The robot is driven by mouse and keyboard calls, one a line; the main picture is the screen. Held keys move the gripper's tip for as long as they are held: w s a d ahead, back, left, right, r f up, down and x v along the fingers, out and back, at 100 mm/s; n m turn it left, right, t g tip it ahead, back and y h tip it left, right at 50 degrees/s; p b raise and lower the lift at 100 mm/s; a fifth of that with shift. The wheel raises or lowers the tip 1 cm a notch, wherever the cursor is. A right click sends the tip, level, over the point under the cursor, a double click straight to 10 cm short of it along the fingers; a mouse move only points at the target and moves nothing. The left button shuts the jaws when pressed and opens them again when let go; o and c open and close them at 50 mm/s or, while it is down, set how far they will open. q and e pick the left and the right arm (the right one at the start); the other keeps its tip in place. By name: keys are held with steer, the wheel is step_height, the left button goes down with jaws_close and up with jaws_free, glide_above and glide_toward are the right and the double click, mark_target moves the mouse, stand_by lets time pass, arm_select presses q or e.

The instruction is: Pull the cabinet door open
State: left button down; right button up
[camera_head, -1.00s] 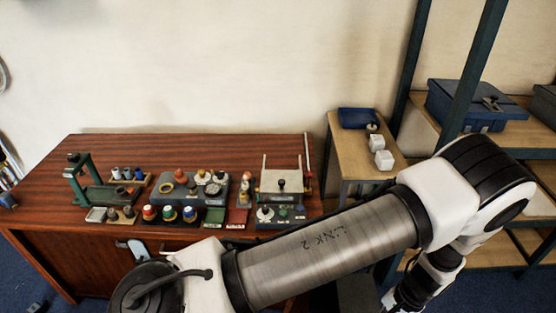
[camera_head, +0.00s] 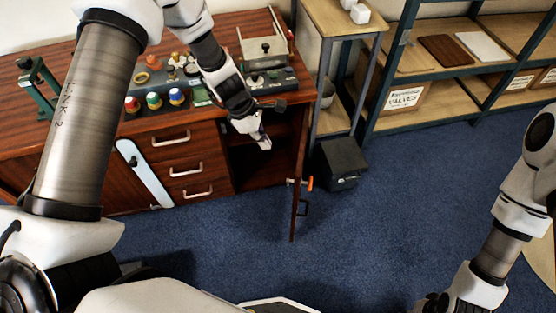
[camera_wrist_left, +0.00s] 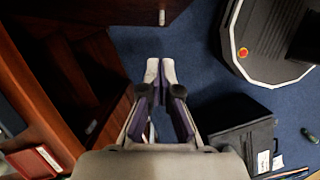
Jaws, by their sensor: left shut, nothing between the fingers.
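The cabinet door (camera_head: 299,190) hangs at the right end of the wooden desk. The cabinet's dark inside (camera_head: 255,165) shows left of the door. My left gripper (camera_head: 265,144) is in front of this opening, left of the door, shut and empty. Its fingertips (camera_wrist_left: 160,70) show over the blue floor in the left wrist view. No contact with the door is visible. My right gripper (camera_head: 432,303) is only partly in view at the bottom edge, its fingers unclear.
Drawers (camera_head: 182,166) with pale handles are left of the opening. Shelves (camera_head: 425,60) are at the back right. Blue carpet (camera_head: 390,215) in front is clear.

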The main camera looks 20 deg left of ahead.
arm_select(q)
steer(key=d+f, duration=0.4)
steer(key=f, duration=0.1)
steer(key=w+d+f, duration=0.1)
steer(key=d+f, duration=0.1)
steer(key=f, duration=0.1)
steer(key=shift+d+b, duration=0.4)
steer(key=shift+w+f, duration=0.1)
steer(key=shift+f, duration=0.05)
